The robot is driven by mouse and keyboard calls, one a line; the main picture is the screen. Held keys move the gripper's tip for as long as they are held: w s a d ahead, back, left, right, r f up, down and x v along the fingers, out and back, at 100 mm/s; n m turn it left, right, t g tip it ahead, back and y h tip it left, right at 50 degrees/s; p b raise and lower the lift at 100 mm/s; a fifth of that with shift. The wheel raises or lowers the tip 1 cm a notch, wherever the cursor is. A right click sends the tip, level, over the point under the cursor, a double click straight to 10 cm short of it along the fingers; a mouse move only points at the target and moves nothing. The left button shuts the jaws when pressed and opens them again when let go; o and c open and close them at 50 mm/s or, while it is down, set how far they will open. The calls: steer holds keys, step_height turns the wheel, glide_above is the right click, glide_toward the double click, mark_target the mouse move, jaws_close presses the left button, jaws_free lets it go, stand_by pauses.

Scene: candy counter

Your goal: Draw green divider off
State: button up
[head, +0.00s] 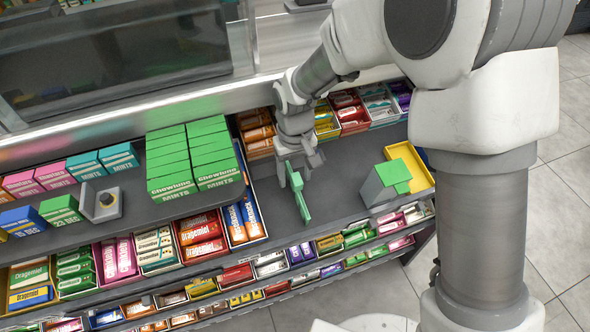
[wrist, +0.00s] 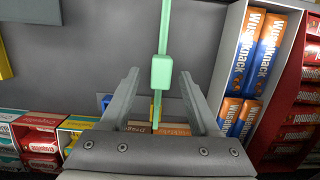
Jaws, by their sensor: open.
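The green divider (head: 301,198) is a thin upright panel on the grey shelf, just below my gripper. In the wrist view the green divider (wrist: 164,28) shows as a narrow strip seen from above, with a pale green block-like grip (wrist: 162,71) on it. My gripper (head: 297,165) points down over the shelf. In the wrist view my gripper (wrist: 160,76) is open, one finger on each side of the grip, with a visible gap at both sides. Nothing is held. The divider's lower edge is hard to make out.
A grey block with a green top (head: 385,183) and a yellow tray (head: 425,178) are at right. Bare shelf (head: 335,180) lies between.

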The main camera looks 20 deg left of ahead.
jaws_close()
steer(key=shift+s+r+p, duration=0.1)
steer(key=shift+r+p, duration=0.4)
steer(key=shift+r, duration=0.15)
stand_by(0.9)
steer(key=shift+s+d+r+p, duration=0.1)
steer(key=shift+r+p, duration=0.5)
steer(key=shift+r, duration=0.2)
steer(key=shift+s+d+r+p, duration=0.1)
steer(key=shift+r+p, duration=0.5)
steer(key=shift+r, duration=0.15)
steer(key=shift+d, duration=0.1)
